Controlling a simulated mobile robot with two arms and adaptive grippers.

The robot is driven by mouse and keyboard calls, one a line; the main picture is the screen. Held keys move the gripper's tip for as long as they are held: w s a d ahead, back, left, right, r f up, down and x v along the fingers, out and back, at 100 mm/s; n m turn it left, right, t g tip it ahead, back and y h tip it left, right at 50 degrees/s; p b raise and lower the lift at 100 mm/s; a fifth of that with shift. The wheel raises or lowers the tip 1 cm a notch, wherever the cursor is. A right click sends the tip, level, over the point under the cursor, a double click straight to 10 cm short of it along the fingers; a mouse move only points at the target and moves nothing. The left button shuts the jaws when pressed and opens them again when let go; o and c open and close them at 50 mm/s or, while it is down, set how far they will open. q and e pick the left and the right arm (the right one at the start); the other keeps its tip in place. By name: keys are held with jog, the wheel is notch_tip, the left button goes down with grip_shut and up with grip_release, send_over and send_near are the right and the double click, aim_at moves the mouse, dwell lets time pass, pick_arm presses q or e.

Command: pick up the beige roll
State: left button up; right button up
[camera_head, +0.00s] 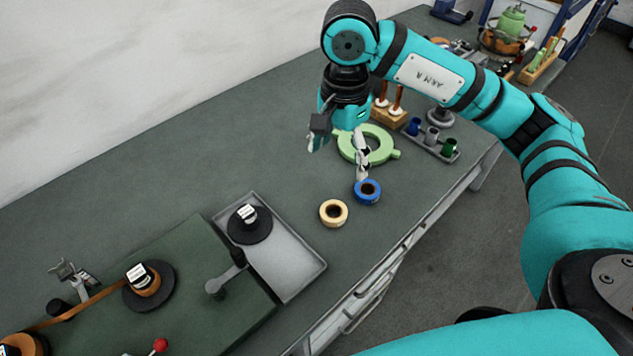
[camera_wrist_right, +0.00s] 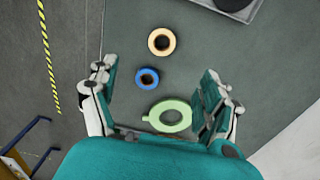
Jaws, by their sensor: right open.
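The beige roll (camera_head: 324,214) lies flat on the dark green bench top, between the grey tray and a blue roll (camera_head: 358,197). The beige roll also shows in the right wrist view (camera_wrist_right: 151,43), beyond the fingertips, with its hole facing up. My right gripper (camera_head: 337,158) is open and empty above the bench, behind and above the rolls, over the area of a pale green ring (camera_head: 346,148). In the right wrist view its two fingers (camera_wrist_right: 157,80) stand wide apart, with the blue roll (camera_wrist_right: 139,80) between them. My left gripper does not show.
A grey tray (camera_head: 300,277) with a black spool stands left of the beige roll. A green machine board (camera_head: 190,315) with a copper foil spool is further left. A rack of small cups (camera_head: 432,146) stands at the right. The bench edge runs close right of the rolls.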

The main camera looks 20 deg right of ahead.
jog(key=p, duration=0.3)
send_over(333, 216)
notch_tip(333, 216, down, 12)
jog(key=shift+s+r, duration=0.1)
jog(key=shift+s, duration=0.05)
jog(key=shift+f, duration=0.25)
jog(key=shift+f+p, duration=1.15)
jog(key=shift+f, duration=1.25)
jog(key=c, duration=1.2)
jog(key=shift+o, duration=0.2)
jog(key=shift+r, duration=0.1)
